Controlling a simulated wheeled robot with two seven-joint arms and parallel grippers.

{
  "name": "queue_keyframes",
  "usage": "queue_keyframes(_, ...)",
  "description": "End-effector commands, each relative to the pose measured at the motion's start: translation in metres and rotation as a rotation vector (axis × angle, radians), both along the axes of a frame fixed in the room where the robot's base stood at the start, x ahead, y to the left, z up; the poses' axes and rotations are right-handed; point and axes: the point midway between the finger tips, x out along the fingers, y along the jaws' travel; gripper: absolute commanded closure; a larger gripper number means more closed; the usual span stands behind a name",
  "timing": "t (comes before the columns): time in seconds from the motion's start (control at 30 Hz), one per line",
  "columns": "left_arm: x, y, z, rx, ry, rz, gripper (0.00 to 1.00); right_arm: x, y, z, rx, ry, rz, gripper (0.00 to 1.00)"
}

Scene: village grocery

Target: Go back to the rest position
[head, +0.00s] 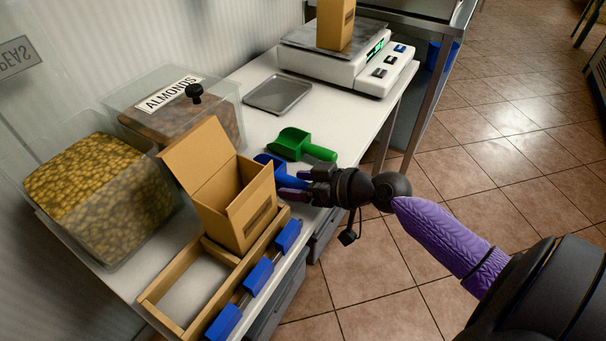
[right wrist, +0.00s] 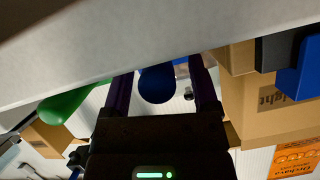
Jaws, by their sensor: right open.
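My right gripper (head: 288,188) reaches in from the right, low at the table's front edge, beside the open cardboard box (head: 243,208). Its purple fingers are apart. A blue scoop (head: 268,161) lies on the table just behind the fingers, partly hidden by them. In the right wrist view, the rounded blue scoop end (right wrist: 157,84) shows between the two open fingers (right wrist: 162,90); I cannot tell whether they touch it. My left gripper is not in view.
The open box stands in a wooden rack (head: 154,294) with blue clips. A green scoop (head: 293,143), a metal tray (head: 278,94), clear bins (head: 95,190) and a scale (head: 340,70) bearing a box (head: 335,25) are on the table. Tiled floor (head: 500,130) is clear at right.

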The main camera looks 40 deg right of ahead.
Motion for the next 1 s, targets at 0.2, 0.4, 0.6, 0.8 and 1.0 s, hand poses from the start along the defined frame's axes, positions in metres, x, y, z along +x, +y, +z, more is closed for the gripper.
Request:
queue_keyframes(0.2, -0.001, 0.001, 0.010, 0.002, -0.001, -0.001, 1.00, -0.029, -0.014, 0.014, -0.001, 0.003, -0.001, 0.23)
queue_keyframes(0.4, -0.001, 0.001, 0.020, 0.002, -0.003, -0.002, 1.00, -0.067, -0.033, 0.032, 0.000, 0.003, -0.002, 0.23)
queue_keyframes(0.6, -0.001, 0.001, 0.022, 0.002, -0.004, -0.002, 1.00, -0.081, -0.041, 0.038, -0.001, -0.001, -0.001, 0.23)
queue_keyframes(0.8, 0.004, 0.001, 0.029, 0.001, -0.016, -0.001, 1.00, -0.090, -0.061, -0.003, -0.013, 0.116, -0.115, 0.23)
queue_keyframes(1.0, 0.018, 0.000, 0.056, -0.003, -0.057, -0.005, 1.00, -0.193, -0.079, -0.168, -0.160, 0.619, -0.400, 0.23)
